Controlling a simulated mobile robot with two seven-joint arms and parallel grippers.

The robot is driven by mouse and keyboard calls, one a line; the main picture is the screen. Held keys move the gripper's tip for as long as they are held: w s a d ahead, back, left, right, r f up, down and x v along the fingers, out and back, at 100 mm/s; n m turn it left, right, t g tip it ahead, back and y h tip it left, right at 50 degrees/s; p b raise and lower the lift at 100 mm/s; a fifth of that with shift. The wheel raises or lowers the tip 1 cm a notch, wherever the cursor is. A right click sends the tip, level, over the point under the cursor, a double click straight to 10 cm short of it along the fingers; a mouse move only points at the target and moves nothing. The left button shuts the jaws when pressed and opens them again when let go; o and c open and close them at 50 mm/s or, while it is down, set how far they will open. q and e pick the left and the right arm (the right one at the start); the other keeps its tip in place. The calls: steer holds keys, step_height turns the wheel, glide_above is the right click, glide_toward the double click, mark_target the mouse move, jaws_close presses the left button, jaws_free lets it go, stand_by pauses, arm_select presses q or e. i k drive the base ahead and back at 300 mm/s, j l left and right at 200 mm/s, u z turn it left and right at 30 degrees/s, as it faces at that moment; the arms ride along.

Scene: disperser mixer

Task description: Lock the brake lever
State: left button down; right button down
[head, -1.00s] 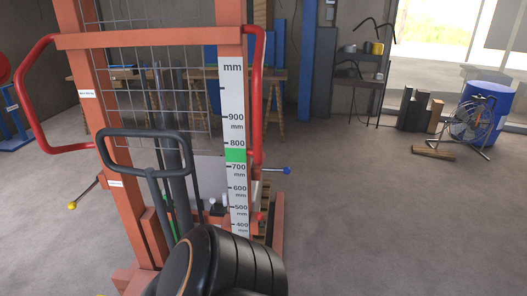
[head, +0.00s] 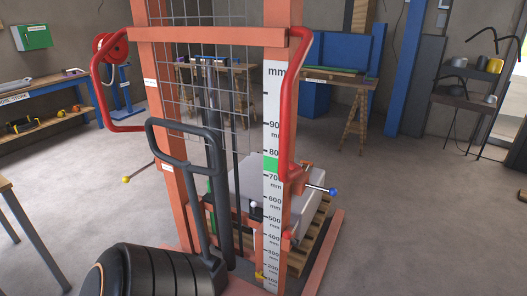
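An orange lift stacker (head: 215,37) stands upright in front of me, with a red side handle (head: 105,102) and a black loop handle (head: 180,128). A lever with a blue ball end (head: 333,191) sticks out to the right of its mast. A lever with a yellow ball end (head: 126,180) sticks out to the left. A small white knob (head: 253,205) sits low between the posts, and a small yellow part (head: 261,276) is near the foot of the scale. I cannot tell which of these is the brake lever. Neither gripper is in view.
A grey box on a wooden pallet (head: 308,240) is behind the mast. Workbenches (head: 50,124) stand at the left, and a shelf rack (head: 466,98) at the back right. A table leg (head: 42,240) is at the near left. The floor at the right is clear.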

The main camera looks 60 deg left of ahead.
mark_target(287, 235)
steer(key=i+u, duration=0.15)
steer(key=u, duration=0.3)
steer(key=i+u, duration=0.2)
steer(key=u, duration=0.25)
steer(key=i+l+u, duration=0.1)
steer(key=u, duration=0.4)
steer(key=i+l+u, duration=0.1)
steer(key=i+u, duration=0.35)
steer(key=i+l+u, duration=0.25)
steer(key=u, duration=0.25)
